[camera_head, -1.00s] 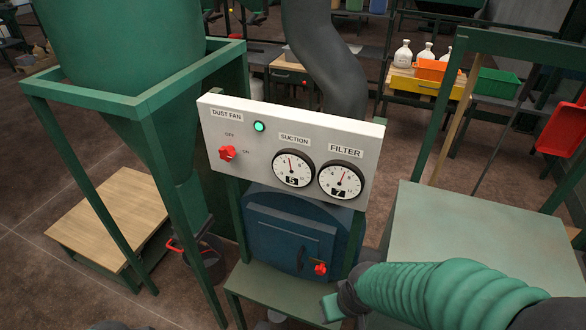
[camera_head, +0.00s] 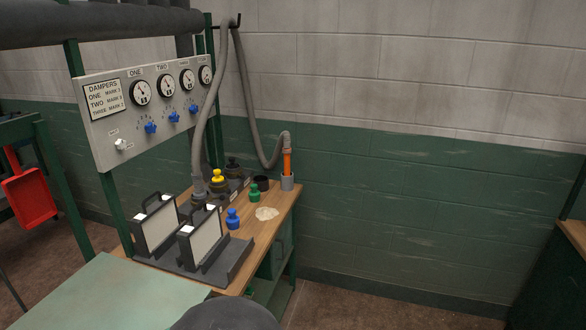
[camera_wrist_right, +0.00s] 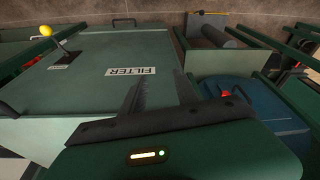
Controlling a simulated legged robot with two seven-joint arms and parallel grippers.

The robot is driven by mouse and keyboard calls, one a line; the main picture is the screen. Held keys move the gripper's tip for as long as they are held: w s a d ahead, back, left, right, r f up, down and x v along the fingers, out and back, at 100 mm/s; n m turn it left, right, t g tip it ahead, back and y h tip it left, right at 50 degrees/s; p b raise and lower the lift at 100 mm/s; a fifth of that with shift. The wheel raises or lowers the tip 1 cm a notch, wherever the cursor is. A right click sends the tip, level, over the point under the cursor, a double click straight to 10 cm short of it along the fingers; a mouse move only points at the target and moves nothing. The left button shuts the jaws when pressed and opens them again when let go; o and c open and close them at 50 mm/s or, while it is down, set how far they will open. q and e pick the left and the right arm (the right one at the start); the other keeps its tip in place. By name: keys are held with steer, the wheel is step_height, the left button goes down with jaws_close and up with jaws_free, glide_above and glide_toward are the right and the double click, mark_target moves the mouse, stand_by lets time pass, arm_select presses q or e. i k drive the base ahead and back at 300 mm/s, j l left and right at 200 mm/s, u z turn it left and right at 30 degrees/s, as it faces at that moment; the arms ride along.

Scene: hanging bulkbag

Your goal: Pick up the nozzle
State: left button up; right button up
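The nozzle looks to be the orange tube (camera_head: 287,162) in the head view. It stands upright in a grey holder (camera_head: 287,183) at the back right corner of a wooden bench (camera_head: 276,222). A grey hose (camera_head: 249,113) runs from its top up to a wall hook; the nozzle's lower end is hidden in the holder. My right gripper (camera_wrist_right: 160,92) shows only in the right wrist view, with its fingers apart and nothing between them. A green lid labelled FILTER (camera_wrist_right: 100,75) lies beyond the fingers. My left gripper is not in view.
On the bench are blue (camera_head: 232,218), green (camera_head: 254,192) and yellow (camera_head: 217,182) capped fittings, a beige patch (camera_head: 267,213) and two framed panels in a dark tray (camera_head: 237,262). A gauge panel (camera_head: 105,142) rises behind. A pale green surface (camera_head: 110,295) is in front.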

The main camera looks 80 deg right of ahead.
mark_target(287, 151)
steer(key=z, duration=2.6)
steer(key=i+z, duration=0.15)
steer(key=i+l, duration=0.2)
steer(key=i, duration=0.25)
steer(key=i+l, duration=0.2)
steer(key=i, duration=0.25)
steer(key=i+l, duration=0.25)
steer(key=i, duration=0.2)
steer(key=i+l, duration=0.2)
steer(key=i, duration=0.25)
steer(key=i+l, duration=0.2)
steer(key=i, duration=0.25)
